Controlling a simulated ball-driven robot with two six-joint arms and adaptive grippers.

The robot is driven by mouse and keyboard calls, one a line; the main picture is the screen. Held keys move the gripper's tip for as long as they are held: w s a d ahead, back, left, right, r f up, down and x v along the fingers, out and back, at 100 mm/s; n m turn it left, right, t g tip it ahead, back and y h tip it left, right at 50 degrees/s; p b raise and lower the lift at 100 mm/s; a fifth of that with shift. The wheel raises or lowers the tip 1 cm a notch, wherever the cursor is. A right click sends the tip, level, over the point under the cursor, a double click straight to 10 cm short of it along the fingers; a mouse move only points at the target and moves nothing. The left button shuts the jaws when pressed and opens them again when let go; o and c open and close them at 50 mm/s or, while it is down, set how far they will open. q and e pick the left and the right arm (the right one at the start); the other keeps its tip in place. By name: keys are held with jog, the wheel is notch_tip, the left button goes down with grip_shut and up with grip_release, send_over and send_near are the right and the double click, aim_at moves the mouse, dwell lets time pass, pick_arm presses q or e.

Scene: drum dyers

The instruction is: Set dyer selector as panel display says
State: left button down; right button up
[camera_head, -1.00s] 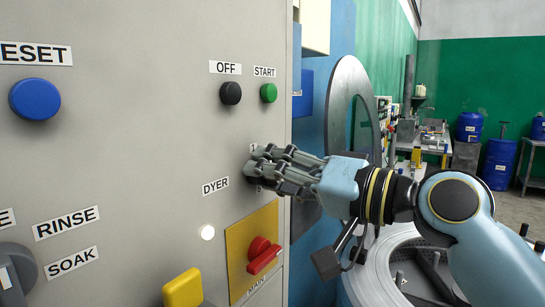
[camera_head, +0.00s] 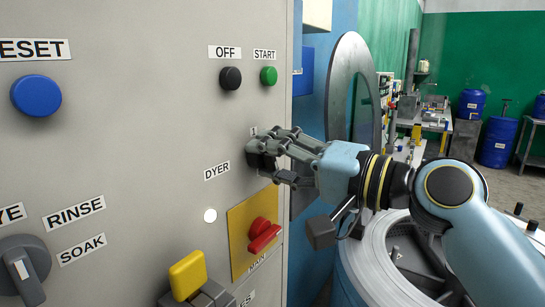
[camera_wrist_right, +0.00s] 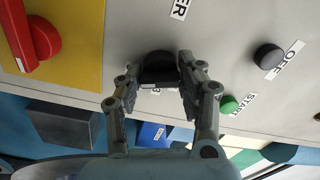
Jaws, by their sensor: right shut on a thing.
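The dyer selector is a black knob on the grey panel, under the right gripper. It shows in the right wrist view (camera_wrist_right: 158,66), between the fingertips. My right gripper (camera_wrist_right: 160,80) is shut on the knob, one finger on each side. In the head view my right gripper (camera_head: 262,155) reaches in from the right and covers most of the knob and its position marks. The DYER label (camera_head: 217,171) is just left of and below it. I cannot read the knob's setting. No panel display is readable in these views. My left gripper is not in view.
Black OFF (camera_head: 230,78) and green START (camera_head: 268,76) buttons sit above. A red main switch (camera_head: 263,236) on a yellow plate and a yellow-topped control (camera_head: 188,276) sit below. A blue RESET button (camera_head: 36,96) and grey rinse/soak knob (camera_head: 22,270) are left.

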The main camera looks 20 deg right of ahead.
jog(key=o, duration=1.2)
jog(key=v, duration=1.2)
jog(key=shift+d, duration=0.1)
